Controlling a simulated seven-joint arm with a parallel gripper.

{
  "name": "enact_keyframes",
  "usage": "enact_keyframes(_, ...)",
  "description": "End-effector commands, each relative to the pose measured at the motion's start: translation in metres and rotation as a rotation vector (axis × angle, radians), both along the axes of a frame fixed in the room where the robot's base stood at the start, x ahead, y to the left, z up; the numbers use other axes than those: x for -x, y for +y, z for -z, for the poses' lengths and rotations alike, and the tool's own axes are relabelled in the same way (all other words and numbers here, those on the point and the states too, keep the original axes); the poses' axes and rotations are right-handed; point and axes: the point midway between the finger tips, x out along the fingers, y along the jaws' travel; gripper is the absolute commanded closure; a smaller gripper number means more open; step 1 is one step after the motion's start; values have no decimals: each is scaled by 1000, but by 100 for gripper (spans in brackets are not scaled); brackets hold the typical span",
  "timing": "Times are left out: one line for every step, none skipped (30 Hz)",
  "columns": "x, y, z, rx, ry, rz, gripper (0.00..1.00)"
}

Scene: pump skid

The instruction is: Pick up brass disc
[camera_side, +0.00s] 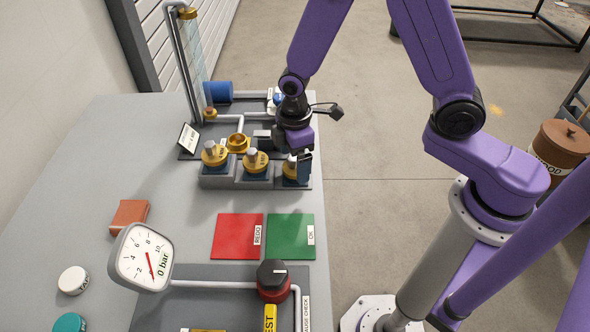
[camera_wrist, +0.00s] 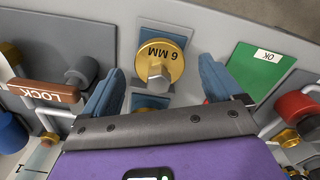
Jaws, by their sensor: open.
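Several brass discs with grey hexagonal knobs sit on a grey rack. In the side view, one disc (camera_side: 214,154) is at the left, one disc (camera_side: 256,161) is in the middle, and a third is mostly hidden by my gripper (camera_side: 298,163) at the right end. In the wrist view, a brass disc (camera_wrist: 173,55) marked "6 MM" rests on a blue-and-grey holder (camera_wrist: 151,102). Its knob points toward the camera. My gripper (camera_wrist: 158,88) is open, with its blue fingers left and right of that disc and apart from it. Nothing is held.
A red mat (camera_side: 237,236) and a green OK mat (camera_side: 291,236) lie in front of the rack. A pressure gauge (camera_side: 143,258) and a black-and-red knob (camera_side: 273,281) stand nearer. In the wrist view, a brown LOCK handle (camera_wrist: 45,93) is at left and a red knob (camera_wrist: 297,107) at right.

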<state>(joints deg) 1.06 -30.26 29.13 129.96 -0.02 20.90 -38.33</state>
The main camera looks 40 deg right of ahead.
Motion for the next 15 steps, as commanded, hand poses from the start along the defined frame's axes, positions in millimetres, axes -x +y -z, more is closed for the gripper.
enact_keyframes(0,0,3,1,2,0,7)
enact_keyframes(0,0,5,1,1,0,7)
enact_keyframes(0,0,6,1,0,0,7)
enact_keyframes(0,0,6,0,0,0,7)
enact_keyframes(0,0,6,0,0,0,7)
enact_keyframes(0,0,6,-1,-1,0,7)
enact_keyframes(0,0,6,-1,-1,0,7)
enact_keyframes(0,0,6,-1,-1,0,7)
enact_keyframes(0,0,6,-1,-1,0,7)
enact_keyframes(0,0,6,-1,-1,0,7)
enact_keyframes(0,0,6,-1,-1,0,17)
enact_keyframes(0,0,6,0,0,0,30)
enact_keyframes(0,0,6,0,0,0,40)
enact_keyframes(0,0,6,0,0,0,50)
enact_keyframes(0,0,6,0,0,0,62)
